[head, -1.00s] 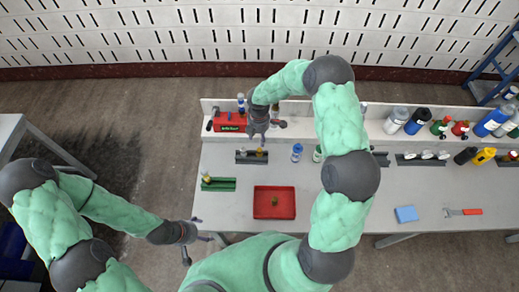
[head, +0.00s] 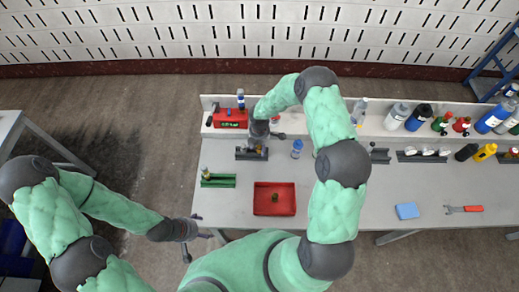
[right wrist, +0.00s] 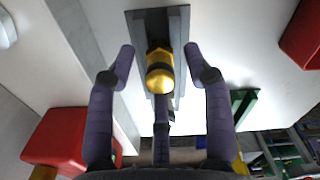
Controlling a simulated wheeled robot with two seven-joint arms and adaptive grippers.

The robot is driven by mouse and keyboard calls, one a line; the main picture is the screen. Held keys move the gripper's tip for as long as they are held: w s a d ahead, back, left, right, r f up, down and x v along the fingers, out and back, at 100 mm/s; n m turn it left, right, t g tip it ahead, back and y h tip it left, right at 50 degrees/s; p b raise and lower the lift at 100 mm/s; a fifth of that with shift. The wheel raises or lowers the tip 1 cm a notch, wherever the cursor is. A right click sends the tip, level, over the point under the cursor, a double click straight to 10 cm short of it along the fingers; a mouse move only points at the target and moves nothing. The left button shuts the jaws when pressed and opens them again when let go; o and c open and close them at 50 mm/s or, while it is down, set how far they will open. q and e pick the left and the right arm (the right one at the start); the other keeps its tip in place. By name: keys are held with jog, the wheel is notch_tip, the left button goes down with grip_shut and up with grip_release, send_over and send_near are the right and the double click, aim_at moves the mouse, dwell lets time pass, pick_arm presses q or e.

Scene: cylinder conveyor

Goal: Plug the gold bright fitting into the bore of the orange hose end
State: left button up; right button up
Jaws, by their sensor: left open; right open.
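The gold bright fitting (right wrist: 160,76), with a dark band, sits in a grey holder (right wrist: 178,22) in the right wrist view. My right gripper (right wrist: 160,66) is open, with its purple fingers on both sides of the fitting and apart from it. In the head view my right gripper (head: 257,145) is over the dark holder (head: 241,155) and hides the fitting. My left gripper (head: 197,242) is open and empty, off the table's front left corner. I cannot make out the orange hose end for certain in either view.
A red tray (head: 262,209) with a small dark green piece lies front of the holder. A green holder (head: 224,182) is at the left. A blue-capped bottle (head: 297,149) stands right of my right gripper. A red box (head: 228,119) is behind.

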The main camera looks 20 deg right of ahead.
grip_shut()
jog(key=shift+r, duration=0.1)
